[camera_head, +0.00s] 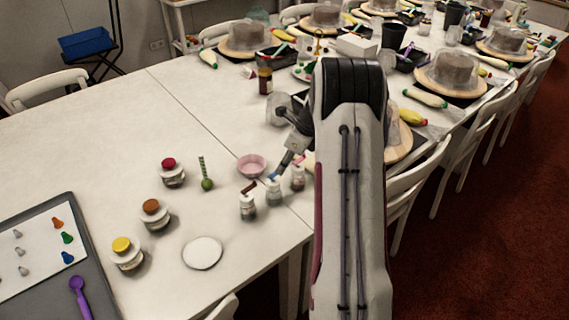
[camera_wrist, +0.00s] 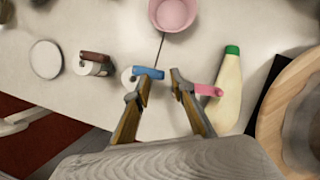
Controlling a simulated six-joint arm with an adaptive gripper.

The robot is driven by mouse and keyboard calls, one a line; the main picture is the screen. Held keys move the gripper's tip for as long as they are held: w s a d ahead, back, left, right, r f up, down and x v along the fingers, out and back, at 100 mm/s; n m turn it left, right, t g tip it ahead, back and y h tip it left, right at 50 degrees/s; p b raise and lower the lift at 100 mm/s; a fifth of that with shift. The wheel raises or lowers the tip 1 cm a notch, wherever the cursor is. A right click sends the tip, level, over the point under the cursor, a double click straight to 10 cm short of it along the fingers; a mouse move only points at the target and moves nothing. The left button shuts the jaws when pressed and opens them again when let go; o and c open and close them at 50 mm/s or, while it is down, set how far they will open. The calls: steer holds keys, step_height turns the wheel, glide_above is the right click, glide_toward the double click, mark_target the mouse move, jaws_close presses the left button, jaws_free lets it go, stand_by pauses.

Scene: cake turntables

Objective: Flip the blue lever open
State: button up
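The blue lever (camera_wrist: 150,72) lies across the top of a small jar (camera_wrist: 127,76) in the wrist view. In the head view the blue lever (camera_head: 271,181) tops the middle jar (camera_head: 274,196) of a row of three. My gripper (camera_wrist: 160,84) is open with nothing between its fingers. Its left fingertip is at the right end of the blue lever; I cannot tell whether they touch. The right fingertip is close to the pink lever (camera_wrist: 208,90). In the head view my gripper (camera_head: 281,172) is above the middle jar, partly hidden by my arm.
A brown-lever jar (camera_wrist: 95,60) stands to the left. A pink bowl (camera_wrist: 174,12) is behind the jars. A pale green-capped bottle (camera_wrist: 229,95) lies to the right in the wrist view. A white disc (camera_head: 202,253) lies near the table's front edge.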

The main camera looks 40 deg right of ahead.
steer(key=shift+c, duration=0.5)
jaws_close()
steer(key=shift+w+n, duration=0.25)
steer(key=shift+n, duration=0.25)
steer(key=shift+o, duration=0.5)
jaws_free()
